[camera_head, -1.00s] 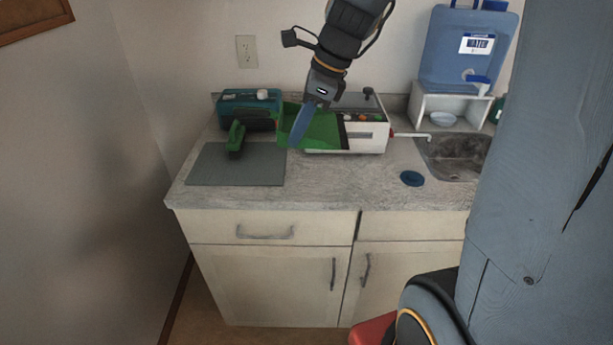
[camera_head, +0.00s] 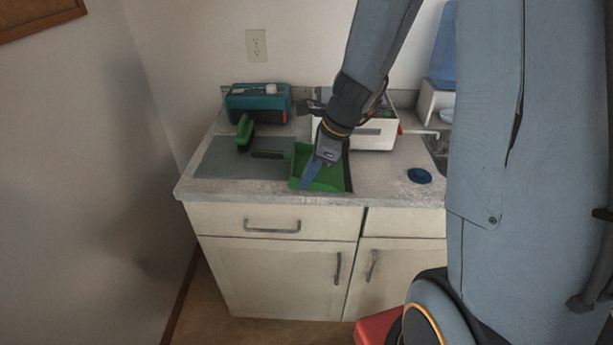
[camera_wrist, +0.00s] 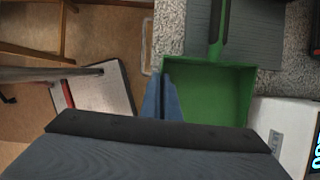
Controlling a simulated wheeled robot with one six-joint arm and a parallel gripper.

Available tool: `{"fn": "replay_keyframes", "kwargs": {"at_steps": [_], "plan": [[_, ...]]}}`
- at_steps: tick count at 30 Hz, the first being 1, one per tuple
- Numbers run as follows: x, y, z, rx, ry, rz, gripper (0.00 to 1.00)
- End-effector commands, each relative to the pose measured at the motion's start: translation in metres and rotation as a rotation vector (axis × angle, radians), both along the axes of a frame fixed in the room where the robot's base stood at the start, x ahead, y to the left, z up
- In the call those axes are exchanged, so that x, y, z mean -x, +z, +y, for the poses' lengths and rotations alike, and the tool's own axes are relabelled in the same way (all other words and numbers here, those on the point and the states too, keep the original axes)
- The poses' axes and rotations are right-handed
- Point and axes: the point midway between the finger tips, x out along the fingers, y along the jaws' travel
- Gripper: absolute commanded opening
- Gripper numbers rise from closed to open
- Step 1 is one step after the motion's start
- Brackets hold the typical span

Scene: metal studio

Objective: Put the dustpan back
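The green dustpan (camera_head: 334,178) with its dark handle (camera_head: 270,154) is near the counter's front edge, its handle pointing left over the grey mat (camera_head: 215,165). My gripper (camera_head: 312,172) is shut on one side wall of the pan. In the wrist view, the blue fingers (camera_wrist: 163,100) pinch the left wall of the dustpan (camera_wrist: 215,90). The pan looks roughly level and low over the counter; I cannot tell whether it touches. A green brush (camera_head: 243,132) rests on the mat, left of the handle.
A teal box-like device (camera_head: 258,103) stands behind the mat. A white machine (camera_head: 378,133) stands behind my gripper. A round blue lid (camera_head: 420,176) lies to the right on the counter. Drawers and doors are below the front edge.

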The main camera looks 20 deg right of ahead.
Motion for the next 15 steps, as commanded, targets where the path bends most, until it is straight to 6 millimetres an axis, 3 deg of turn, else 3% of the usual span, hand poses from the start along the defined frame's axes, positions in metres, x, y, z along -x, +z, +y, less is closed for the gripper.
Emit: {"fn": "replay_keyframes", "kwargs": {"at_steps": [15], "plan": [[-0.0004,-0.0084,0.0001,-0.001,0.001,-0.001,0.0]]}}
